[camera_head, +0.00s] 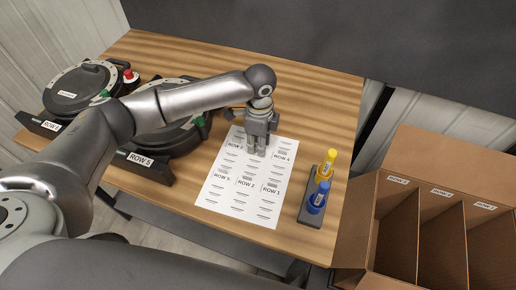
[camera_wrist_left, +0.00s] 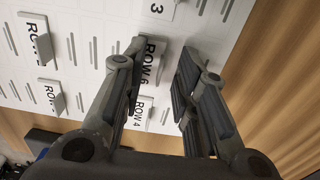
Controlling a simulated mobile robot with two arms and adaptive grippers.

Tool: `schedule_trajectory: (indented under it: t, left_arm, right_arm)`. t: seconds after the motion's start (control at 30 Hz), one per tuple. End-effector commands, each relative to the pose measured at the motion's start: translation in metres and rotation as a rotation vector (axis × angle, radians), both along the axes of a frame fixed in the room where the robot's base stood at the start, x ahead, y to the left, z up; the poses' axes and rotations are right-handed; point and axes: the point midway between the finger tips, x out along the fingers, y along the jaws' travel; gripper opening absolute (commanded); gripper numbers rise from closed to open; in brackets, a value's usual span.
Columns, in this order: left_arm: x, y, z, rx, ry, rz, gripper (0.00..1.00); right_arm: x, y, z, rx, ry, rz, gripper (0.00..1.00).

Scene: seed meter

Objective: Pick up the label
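A white sheet (camera_head: 233,200) on the wooden table carries several small standing row labels. In the head view, a ROW 4 label (camera_head: 284,156), a ROW 2 label (camera_head: 246,183) and a ROW 3 label (camera_head: 271,188) can be read. My left gripper (camera_head: 256,152) points down over the upper part of the sheet. In the left wrist view the left gripper (camera_wrist_left: 160,68) is open, with a label that seems to read ROW 6 (camera_wrist_left: 152,64) between its fingers, close to one fingertip. A ROW 4 label (camera_wrist_left: 141,112) is beside it. Contact cannot be told. My right gripper is out of view.
Two round black seed meters (camera_head: 80,88) stand at the table's left, one partly behind my arm. A cardboard box (camera_head: 400,215) with labelled compartments stands beyond the table's right edge.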

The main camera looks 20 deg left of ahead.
Motion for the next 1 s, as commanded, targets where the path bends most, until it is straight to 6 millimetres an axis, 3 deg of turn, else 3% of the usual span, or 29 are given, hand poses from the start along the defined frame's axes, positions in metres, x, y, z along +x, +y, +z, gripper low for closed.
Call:
schedule_trajectory:
  t: [0.07,0.27,0.77,1.0]
  left_arm:
    - [0.0,0.0,0.0,0.0,0.0,0.0,0.26]
    - [0.0,0.0,0.0,0.0,0.0,0.0,0.01]
    - [0.0,0.0,0.003,0.0,-0.001,0.0,0.0]
    - [0.001,0.0,0.027,-0.002,-0.004,-0.001,0.0]
  right_arm:
    - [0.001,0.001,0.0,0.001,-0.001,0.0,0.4]
    - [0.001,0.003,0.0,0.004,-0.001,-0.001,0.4]
    - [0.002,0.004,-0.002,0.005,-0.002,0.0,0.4]
    - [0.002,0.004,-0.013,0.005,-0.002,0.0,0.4]
